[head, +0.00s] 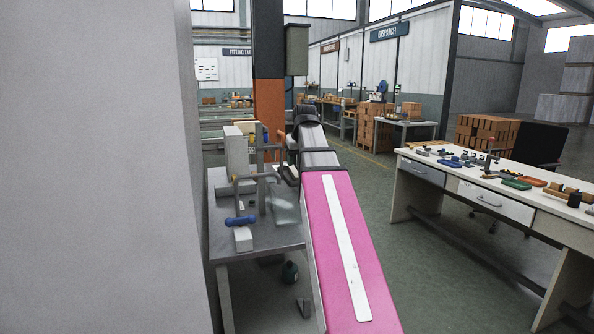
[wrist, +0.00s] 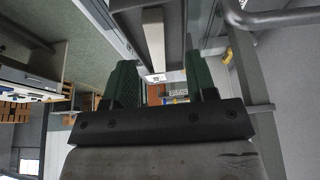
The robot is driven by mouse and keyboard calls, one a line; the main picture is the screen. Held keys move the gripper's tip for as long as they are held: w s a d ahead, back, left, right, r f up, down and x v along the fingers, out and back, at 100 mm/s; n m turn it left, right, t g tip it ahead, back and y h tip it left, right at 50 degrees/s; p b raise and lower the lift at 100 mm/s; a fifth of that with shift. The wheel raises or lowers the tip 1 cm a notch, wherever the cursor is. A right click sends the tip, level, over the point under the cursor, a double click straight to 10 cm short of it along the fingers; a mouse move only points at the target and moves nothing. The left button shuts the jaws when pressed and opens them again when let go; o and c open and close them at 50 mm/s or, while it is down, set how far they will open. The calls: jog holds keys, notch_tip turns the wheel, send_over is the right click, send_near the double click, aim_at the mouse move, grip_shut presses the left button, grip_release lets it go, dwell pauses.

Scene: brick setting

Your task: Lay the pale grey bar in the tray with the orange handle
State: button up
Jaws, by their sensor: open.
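My gripper (wrist: 160,78) is open in the wrist view. Its two green-padded fingers stand apart with nothing held between them. A pale, long bar-like piece (wrist: 153,40) shows beyond the fingertips, against a dark grey surface; I cannot tell for sure that it is the pale grey bar. In the head view my gripper (head: 287,172) is small and partly hidden by my arm, at the right side of the grey bench (head: 270,240). I cannot make out a tray with an orange handle for certain in either view.
The grey bench holds an upright pale box (head: 236,152), a blue-handled fixture (head: 240,221) and a greyish clear-looking box (head: 286,208). A large pale surface (head: 100,170) blocks the left. A white workbench (head: 450,173) with several tools stands right. Open floor (head: 410,250) lies between.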

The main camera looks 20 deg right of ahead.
jog(key=shift+d+v, duration=0.15)
jog(key=shift+v, duration=1.1)
jog(key=shift+d+v, duration=0.15)
jog(key=shift+v, duration=1.1)
